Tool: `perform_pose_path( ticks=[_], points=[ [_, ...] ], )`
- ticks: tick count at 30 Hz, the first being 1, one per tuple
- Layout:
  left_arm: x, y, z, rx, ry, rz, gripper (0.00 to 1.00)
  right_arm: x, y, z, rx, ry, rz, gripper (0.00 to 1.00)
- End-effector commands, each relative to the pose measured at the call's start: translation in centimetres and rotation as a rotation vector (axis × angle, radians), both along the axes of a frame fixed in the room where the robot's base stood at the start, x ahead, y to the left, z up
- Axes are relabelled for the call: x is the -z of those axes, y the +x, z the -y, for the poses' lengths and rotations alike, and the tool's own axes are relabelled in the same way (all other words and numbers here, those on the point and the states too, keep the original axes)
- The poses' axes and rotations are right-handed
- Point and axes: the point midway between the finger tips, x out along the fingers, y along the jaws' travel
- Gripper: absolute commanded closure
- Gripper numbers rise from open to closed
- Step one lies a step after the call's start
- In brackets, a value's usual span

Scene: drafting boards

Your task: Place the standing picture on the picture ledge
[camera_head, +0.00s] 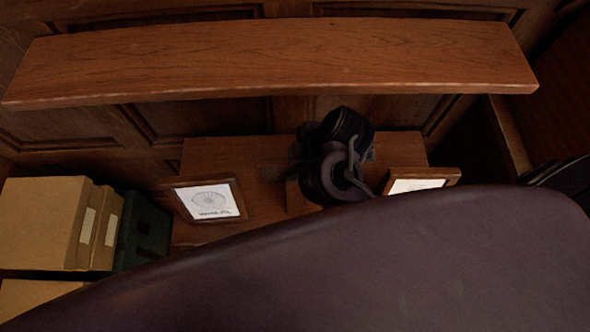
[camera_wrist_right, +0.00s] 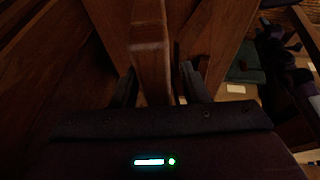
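A long wooden shelf (camera_head: 270,62), which looks like the picture ledge, runs across the top of the head view, with nothing on it. Below it, a framed picture (camera_head: 208,200) with a round drawing leans upright on a lower wooden surface. My right gripper (camera_head: 322,165) is over the middle of that surface, largely hidden by its own dark wrist. In the right wrist view its fingers (camera_wrist_right: 160,85) are apart, on either side of a wooden piece (camera_wrist_right: 150,50), perhaps a frame edge. I cannot see clear contact. My left gripper is not in view.
Another framed picture (camera_head: 420,184) stands at the right of the lower surface (camera_head: 262,215), partly hidden by my arm. Tan boxes (camera_head: 45,222) and a dark green box (camera_head: 143,230) stand at the left. Wood panelling is behind. My arm covers the lower part of the head view.

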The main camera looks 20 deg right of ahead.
Motion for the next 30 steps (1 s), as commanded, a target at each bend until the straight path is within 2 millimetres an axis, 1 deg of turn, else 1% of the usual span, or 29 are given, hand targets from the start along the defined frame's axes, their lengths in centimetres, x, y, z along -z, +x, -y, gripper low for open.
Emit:
perform_pose_path(
  ticks=[1,6,9,23,30],
  points=[
    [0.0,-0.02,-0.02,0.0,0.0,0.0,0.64,0.0,0.0,-0.01,0.0,0.0,0.0,0.67],
    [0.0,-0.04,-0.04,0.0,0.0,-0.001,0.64,0.0,0.0,-0.01,0.0,0.0,0.0,0.89],
    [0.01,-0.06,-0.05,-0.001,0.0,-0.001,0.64,0.01,0.0,-0.01,0.0,0.0,0.0,1.0],
    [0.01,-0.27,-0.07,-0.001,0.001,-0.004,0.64,-0.04,0.01,-0.02,0.0,0.001,0.0,1.0],
    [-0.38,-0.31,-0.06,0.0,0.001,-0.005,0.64,-0.35,0.02,-0.04,-0.001,0.0,0.001,1.0]
  ],
)
